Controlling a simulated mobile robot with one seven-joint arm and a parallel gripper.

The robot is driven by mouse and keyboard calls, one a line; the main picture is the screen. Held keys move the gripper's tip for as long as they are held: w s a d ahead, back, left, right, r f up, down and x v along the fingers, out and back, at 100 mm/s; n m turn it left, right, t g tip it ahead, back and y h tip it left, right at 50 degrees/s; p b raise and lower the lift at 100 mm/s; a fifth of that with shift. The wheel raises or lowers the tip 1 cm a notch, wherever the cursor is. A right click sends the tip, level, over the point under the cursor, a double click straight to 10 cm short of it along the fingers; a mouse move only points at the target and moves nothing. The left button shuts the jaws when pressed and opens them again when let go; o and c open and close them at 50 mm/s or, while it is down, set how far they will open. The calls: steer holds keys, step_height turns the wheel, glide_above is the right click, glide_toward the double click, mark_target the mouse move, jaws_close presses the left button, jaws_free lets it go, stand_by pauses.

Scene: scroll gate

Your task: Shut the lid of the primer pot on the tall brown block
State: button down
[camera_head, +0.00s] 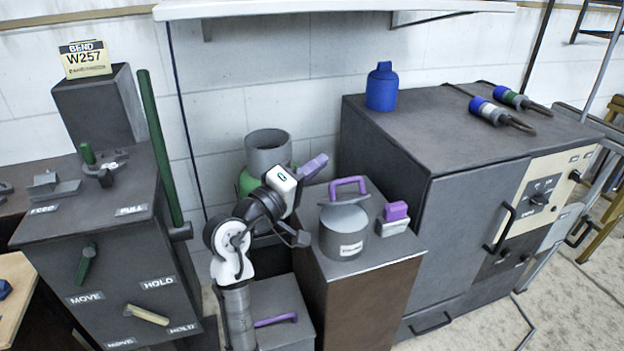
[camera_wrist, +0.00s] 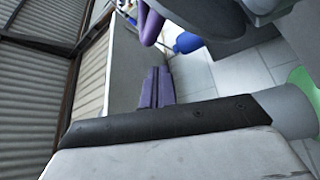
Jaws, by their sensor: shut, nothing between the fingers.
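The primer pot (camera_head: 345,238) is a grey cylinder with a white label, standing upright on the tall brown block (camera_head: 352,310). A purple handle (camera_head: 348,182) rises at its top; I cannot tell how far the lid is open. My gripper (camera_head: 318,162) has purple fingers held together, left of the pot's handle and a little above it. It looks apart from the pot. In the wrist view the shut fingers (camera_wrist: 157,86) show in the middle. A purple handle (camera_wrist: 150,22) and large grey shapes that look like the pot show at the top.
A purple-topped block (camera_head: 396,212) sits right of the pot. A large grey cabinet (camera_head: 400,150) with a blue bottle (camera_head: 382,86) stands behind to the right. A green canister with a grey collar (camera_head: 268,150) is behind my arm. A low box (camera_head: 285,300) with a purple handle stands left.

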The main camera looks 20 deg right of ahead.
mark_target(333, 195)
steer(key=s+m+b, duration=0.1)
steer(key=b, duration=0.1)
steer(key=s+f+m+h+b, duration=0.1)
steer(key=m+b, duration=0.1)
steer(key=s+f+m+h+b, duration=0.1)
steer(key=b, duration=0.2)
steer(key=shift+m+g, duration=0.3)
steer(key=shift+g, duration=0.1)
steer(key=s+m+g+h+b, duration=0.1)
steer(key=m+b, duration=0.1)
steer(key=s+f+m+g+h+b, duration=0.1)
steer(key=m+b, duration=0.1)
steer(key=b, duration=0.1)
steer(key=m+g+b, duration=0.1)
steer(key=m+b, duration=0.1)
steer(key=b, duration=0.1)
steer(key=shift+s+d+f+h, duration=0.1)
steer(key=shift+s+f+h, duration=0.3)
steer(key=shift+s+f+m+b, duration=0.3)
steer(key=shift+s+f+b, duration=0.4)
steer(key=shift+b, duration=0.45)
